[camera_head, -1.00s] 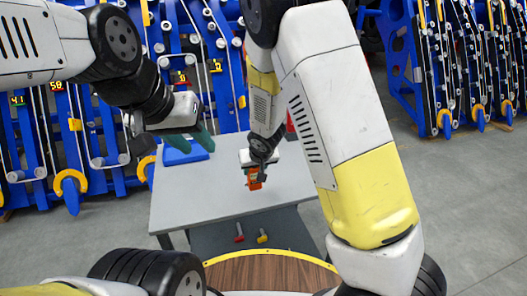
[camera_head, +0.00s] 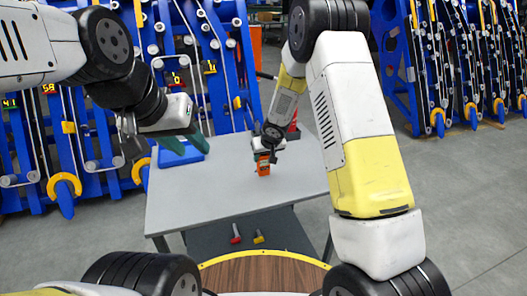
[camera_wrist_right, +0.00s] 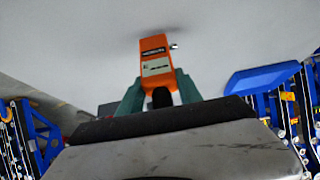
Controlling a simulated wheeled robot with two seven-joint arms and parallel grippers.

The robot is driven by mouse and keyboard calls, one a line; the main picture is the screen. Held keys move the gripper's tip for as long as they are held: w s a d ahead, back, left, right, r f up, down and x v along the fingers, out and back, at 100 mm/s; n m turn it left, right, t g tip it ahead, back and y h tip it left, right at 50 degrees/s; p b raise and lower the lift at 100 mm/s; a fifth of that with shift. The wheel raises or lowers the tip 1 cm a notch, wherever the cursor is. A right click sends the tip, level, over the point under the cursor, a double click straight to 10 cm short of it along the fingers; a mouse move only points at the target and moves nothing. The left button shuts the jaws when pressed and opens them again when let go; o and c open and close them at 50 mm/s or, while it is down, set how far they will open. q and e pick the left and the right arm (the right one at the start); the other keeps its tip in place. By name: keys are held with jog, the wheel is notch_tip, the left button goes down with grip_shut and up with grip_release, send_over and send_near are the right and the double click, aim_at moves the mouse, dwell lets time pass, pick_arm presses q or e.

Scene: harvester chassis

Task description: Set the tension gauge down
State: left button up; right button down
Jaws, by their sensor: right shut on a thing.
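The tension gauge is a small orange device with a pale label; it shows in the head view (camera_head: 263,166) and in the right wrist view (camera_wrist_right: 154,60). My right gripper (camera_head: 266,153) is shut on it, with a green finger on each side in the right wrist view (camera_wrist_right: 160,88). The gauge is over the grey table (camera_head: 210,205), at or close to its top; I cannot tell whether it touches. My left gripper (camera_head: 198,143) has its green fingers apart and looks empty, above the table's back left.
A blue block or tray (camera_head: 178,155) lies at the table's back left. A red cone-like object (camera_head: 293,128) stands at the back right. Two small tools, red (camera_head: 235,234) and yellow (camera_head: 258,237), lie on the lower shelf. The table's middle is clear. Blue racks stand behind.

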jog(key=shift+f, duration=0.95)
jog(key=c, duration=0.8)
grip_release()
jog(key=shift+f, duration=0.1)
